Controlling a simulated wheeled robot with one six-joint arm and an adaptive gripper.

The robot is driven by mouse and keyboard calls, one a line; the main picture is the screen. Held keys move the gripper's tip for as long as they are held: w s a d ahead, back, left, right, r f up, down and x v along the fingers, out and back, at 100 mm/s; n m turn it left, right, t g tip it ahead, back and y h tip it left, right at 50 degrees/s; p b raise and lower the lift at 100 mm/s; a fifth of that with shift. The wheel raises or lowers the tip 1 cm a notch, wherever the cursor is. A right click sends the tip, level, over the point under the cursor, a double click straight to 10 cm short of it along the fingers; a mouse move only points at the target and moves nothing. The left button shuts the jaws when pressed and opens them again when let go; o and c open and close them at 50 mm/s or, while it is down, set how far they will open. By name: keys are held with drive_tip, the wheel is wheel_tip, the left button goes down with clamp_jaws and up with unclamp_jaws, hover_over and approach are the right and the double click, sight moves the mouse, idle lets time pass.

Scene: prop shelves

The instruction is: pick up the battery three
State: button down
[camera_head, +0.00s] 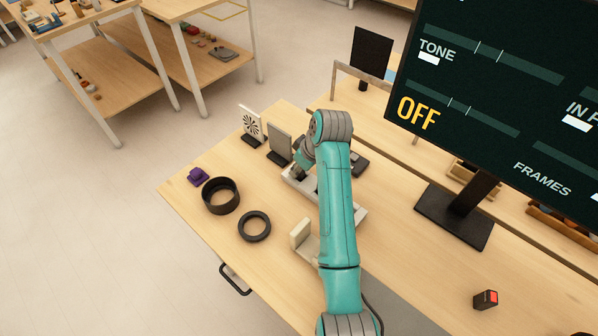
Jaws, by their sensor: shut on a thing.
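My teal arm reaches away from the camera over the bench. My gripper (298,171) points down at a pale grey holder (291,185) and is mostly hidden by the wrist. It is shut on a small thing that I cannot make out. I cannot tell whether that thing is battery three or whether it still touches the holder. A small black block with a red face (486,299) stands at the lower right, well away from my gripper. I cannot read a number on it.
A grey panel (279,143) and a patterned card (250,124) stand close behind my gripper. A pale upright block (300,232) is nearer. A large monitor (500,80) stands at right.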

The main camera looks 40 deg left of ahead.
drive_tip(key=shift+r, duration=0.15)
wheel_tip(320, 180, up, 10)
drive_tip(key=shift+f, duration=0.1)
idle(0.5)
